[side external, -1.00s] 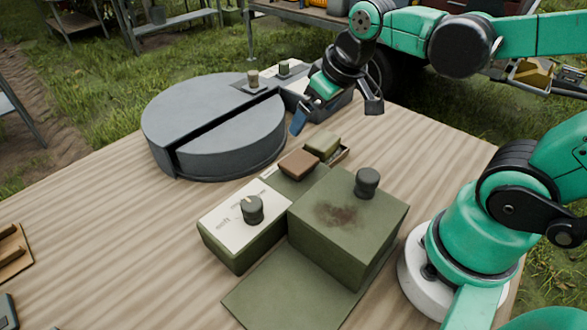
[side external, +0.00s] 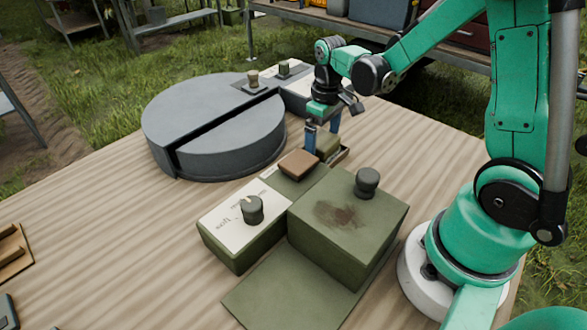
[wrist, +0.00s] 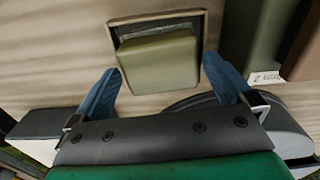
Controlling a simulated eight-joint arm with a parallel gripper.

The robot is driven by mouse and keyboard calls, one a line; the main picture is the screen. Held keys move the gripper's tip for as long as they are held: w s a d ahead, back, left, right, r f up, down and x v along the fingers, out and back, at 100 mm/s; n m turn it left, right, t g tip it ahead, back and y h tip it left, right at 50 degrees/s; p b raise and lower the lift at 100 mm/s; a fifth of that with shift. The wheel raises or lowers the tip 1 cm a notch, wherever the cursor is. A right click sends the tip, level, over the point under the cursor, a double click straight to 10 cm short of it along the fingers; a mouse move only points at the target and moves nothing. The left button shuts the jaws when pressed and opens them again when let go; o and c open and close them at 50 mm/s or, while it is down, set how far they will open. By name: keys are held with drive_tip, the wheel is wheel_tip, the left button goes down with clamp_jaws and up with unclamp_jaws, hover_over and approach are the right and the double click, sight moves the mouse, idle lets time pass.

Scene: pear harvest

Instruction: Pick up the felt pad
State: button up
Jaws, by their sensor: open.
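An olive-green padded block (side external: 327,146), which looks like the felt pad, sits in a small shallow wooden tray (side external: 343,154) on the table. In the wrist view the pad (wrist: 158,62) lies ahead of my fingers, inside the tray's wooden rim (wrist: 204,30). My gripper (side external: 322,138) points down over the pad, with its blue fingers apart. In the wrist view the open gripper (wrist: 161,70) has one finger on each side of the pad, with gaps and nothing held. Whether the fingertips reach down to pad height is hard to tell.
A brown pad (side external: 299,164) on a low green box stands close beside the tray. A white-topped control box (side external: 232,218) and a green box with a dark knob (side external: 345,215) stand nearer the camera. A grey round turntable (side external: 225,125) is at left. The table right of the tray is clear.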

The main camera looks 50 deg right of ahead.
sight(323, 139)
drive_tip(key=shift+f, duration=0.65)
drive_tip(key=c, duration=1)
drive_tip(key=shift+r, duration=0.15)
wheel_tip(323, 139, up, 20)
drive_tip(key=shift+f, duration=0.15)
